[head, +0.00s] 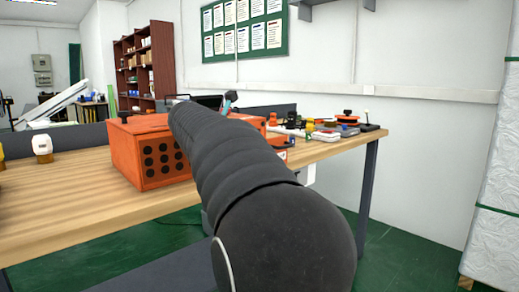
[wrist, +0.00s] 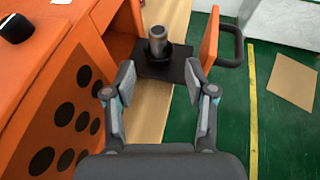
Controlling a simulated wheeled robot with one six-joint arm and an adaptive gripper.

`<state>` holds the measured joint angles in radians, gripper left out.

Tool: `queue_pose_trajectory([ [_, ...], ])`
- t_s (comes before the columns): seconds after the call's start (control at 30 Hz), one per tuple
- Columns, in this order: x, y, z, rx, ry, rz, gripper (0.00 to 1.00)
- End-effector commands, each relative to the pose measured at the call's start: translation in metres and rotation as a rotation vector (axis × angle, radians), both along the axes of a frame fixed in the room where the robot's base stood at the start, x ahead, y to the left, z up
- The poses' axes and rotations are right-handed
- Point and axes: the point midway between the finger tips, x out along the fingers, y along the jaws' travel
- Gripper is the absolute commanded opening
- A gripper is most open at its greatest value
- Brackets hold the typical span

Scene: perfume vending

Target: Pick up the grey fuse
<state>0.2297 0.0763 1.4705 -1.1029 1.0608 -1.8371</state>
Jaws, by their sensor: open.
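In the wrist view the grey fuse (wrist: 157,42), a short upright grey cylinder, stands on a dark flat plate (wrist: 168,68) beside the orange machine. My gripper (wrist: 159,85) is open and empty. Its two fingers point toward the fuse, one to each side of the plate's near edge, with the fuse a little beyond the fingertips. In the head view my dark arm reaches over the orange machine (head: 150,155), and the fuse and gripper are hidden behind it.
An orange panel with a dark handle (wrist: 230,45) stands close to the right of the fuse. The machine's wall with round black holes (wrist: 65,117) is close on the left. Wooden table (head: 60,208) surrounds the machine. Several small items lie at its far right end.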

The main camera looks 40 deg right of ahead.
Motion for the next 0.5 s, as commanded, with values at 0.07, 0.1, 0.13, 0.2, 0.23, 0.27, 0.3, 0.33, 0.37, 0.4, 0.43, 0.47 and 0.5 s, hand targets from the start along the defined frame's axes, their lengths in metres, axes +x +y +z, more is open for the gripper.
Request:
queue_pose_trajectory([
  [0.07,0.003,-0.01,-0.004,0.001,0.0,-0.002,0.55],
  [0.1,0.004,-0.013,-0.006,0.001,0.0,-0.001,0.55],
  [0.13,0.005,-0.015,-0.006,0.001,0.0,-0.001,0.55],
  [0.2,0.006,-0.017,-0.007,0.001,-0.001,0.0,0.55],
  [0.23,0.006,-0.018,-0.008,0.001,-0.001,0.0,0.55],
  [0.27,0.007,-0.019,-0.008,0.002,-0.001,-0.001,0.55],
  [0.3,0.007,-0.02,-0.008,0.002,-0.001,-0.001,0.55],
  [0.33,0.008,-0.021,-0.008,0.002,-0.001,-0.001,0.55],
  [0.37,0.008,-0.023,-0.009,0.002,-0.001,-0.001,0.55],
  [0.4,0.01,-0.027,-0.009,0.002,-0.002,-0.001,0.55],
  [0.43,0.011,-0.03,-0.01,0.002,-0.002,-0.002,0.55],
  [0.47,0.012,-0.033,-0.011,0.002,-0.002,-0.002,0.55],
  [0.5,0.015,-0.039,-0.013,0.002,-0.001,-0.002,0.55],
])
